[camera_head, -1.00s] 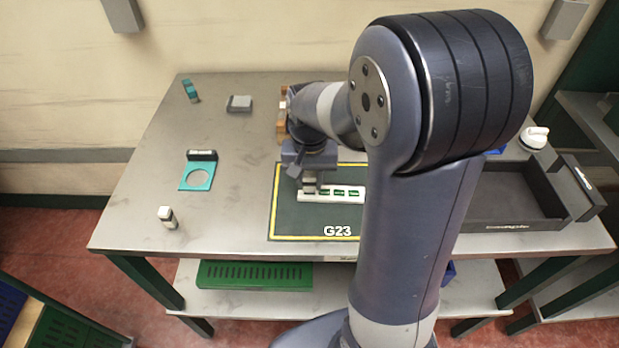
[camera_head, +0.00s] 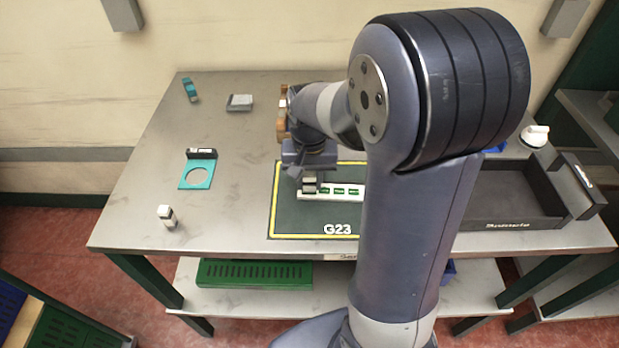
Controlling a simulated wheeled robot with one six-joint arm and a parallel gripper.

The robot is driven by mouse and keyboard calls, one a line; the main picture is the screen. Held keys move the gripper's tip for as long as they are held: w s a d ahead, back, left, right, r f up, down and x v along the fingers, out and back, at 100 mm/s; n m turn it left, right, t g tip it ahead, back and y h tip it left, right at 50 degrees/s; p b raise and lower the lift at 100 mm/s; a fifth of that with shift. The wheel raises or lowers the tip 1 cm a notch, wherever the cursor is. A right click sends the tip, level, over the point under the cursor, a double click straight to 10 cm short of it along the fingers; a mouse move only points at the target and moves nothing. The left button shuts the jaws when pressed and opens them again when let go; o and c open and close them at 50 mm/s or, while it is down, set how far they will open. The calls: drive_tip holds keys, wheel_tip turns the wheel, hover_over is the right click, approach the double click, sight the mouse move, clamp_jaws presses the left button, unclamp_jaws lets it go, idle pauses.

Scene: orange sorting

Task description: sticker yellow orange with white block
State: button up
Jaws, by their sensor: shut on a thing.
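My gripper (camera_head: 310,188) points down at the left end of a white strip (camera_head: 356,197) with several green-marked slots. The strip lies on a dark green mat (camera_head: 290,222) with a yellow border and the label G23. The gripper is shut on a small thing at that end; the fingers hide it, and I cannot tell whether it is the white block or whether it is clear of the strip. A small white-topped piece (camera_head: 166,213) stands at the table's front left. I see no orange that I can make out as yellow; my arm covers much of the table's middle.
A teal plate with a round hole (camera_head: 186,182) lies at left. A grey block (camera_head: 240,103) and a teal piece (camera_head: 190,90) are at the back. An orange-brown object (camera_head: 281,122) shows beside my arm. A dark tray (camera_head: 515,223) is at right. The left table top is mostly clear.

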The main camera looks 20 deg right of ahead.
idle(0.3)
wheel_tip(320, 180, up, 7)
drive_tip(key=p, duration=0.6)
idle(0.4)
